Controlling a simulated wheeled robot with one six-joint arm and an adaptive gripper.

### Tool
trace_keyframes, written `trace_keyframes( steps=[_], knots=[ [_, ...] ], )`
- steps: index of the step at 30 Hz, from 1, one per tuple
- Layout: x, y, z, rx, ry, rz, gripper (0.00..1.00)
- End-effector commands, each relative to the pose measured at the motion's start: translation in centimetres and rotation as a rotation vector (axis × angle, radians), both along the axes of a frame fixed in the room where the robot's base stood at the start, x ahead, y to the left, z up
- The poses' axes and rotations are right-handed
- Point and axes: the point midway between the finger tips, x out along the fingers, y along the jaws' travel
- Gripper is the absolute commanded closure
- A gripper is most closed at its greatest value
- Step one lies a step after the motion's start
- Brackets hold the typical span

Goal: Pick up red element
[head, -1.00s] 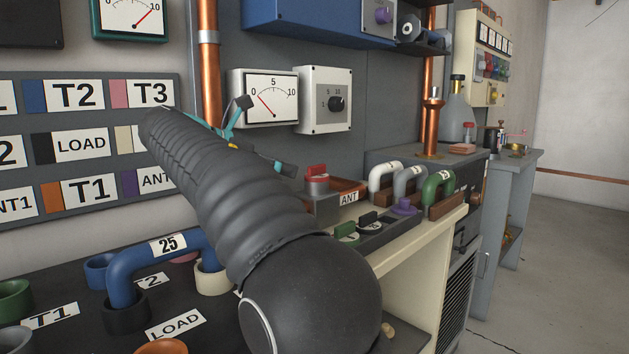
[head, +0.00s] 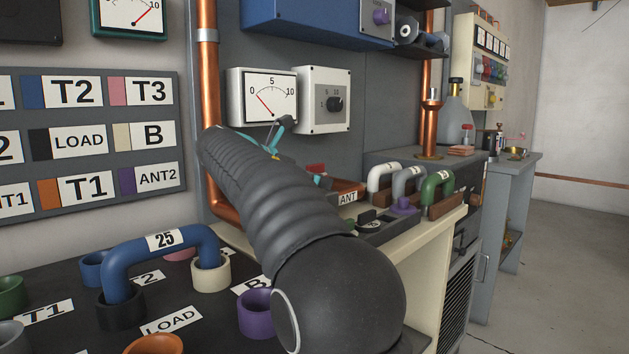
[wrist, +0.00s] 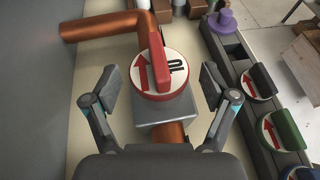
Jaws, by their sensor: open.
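The red element is a red bar handle (wrist: 157,62) on a white disc with a red rim and a red arrow. The disc sits on a grey box (wrist: 166,106) set in a copper pipe. In the head view the red handle (head: 316,169) is partly hidden behind my arm. My gripper (wrist: 158,88) is open and empty. In the wrist view its fingers stand apart on either side of the disc and box, with no contact visible. In the head view my gripper (head: 301,152) is mostly hidden by my arm.
A strip of switches with black and green knobs (wrist: 262,80) runs along the right in the wrist view. White, grey and green handles (head: 438,185) stand on the bench to the right. A meter (head: 270,96) hangs on the wall behind. A blue 25 link (head: 160,245) is at left.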

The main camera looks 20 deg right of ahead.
Motion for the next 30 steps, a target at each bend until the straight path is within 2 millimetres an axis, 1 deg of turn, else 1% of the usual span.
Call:
trace_keyframes(
  steps=[3, 4, 5, 6, 8, 9, 11, 12, 20, 23, 26, 30],
  knots=[
    [0.0, 0.0, 0.0, 0.000, 0.000, 0.000, 0.15],
    [0.0, 0.0, 0.0, 0.000, 0.000, 0.000, 0.18],
    [0.0, 0.0, 0.0, 0.000, 0.000, 0.000, 0.25],
    [0.0, 0.0, 0.0, 0.000, 0.000, 0.000, 0.35],
    [0.0, 0.1, 0.0, 0.000, 0.000, 0.000, 0.50],
    [0.0, 0.0, 0.0, 0.000, 0.000, 0.000, 0.60],
    [0.0, 0.0, 0.0, 0.000, 0.000, 0.000, 0.75],
    [0.0, 0.0, 0.0, 0.000, 0.000, 0.000, 0.80],
    [0.0, 0.0, 0.1, 0.000, 0.000, 0.000, 0.80],
    [0.0, 0.0, 0.4, 0.000, -0.001, 0.000, 0.80],
    [0.0, 0.1, 1.1, 0.001, -0.002, 0.000, 0.80],
    [0.1, 0.1, 2.7, -0.001, -0.002, 0.001, 0.80]
  ],
)
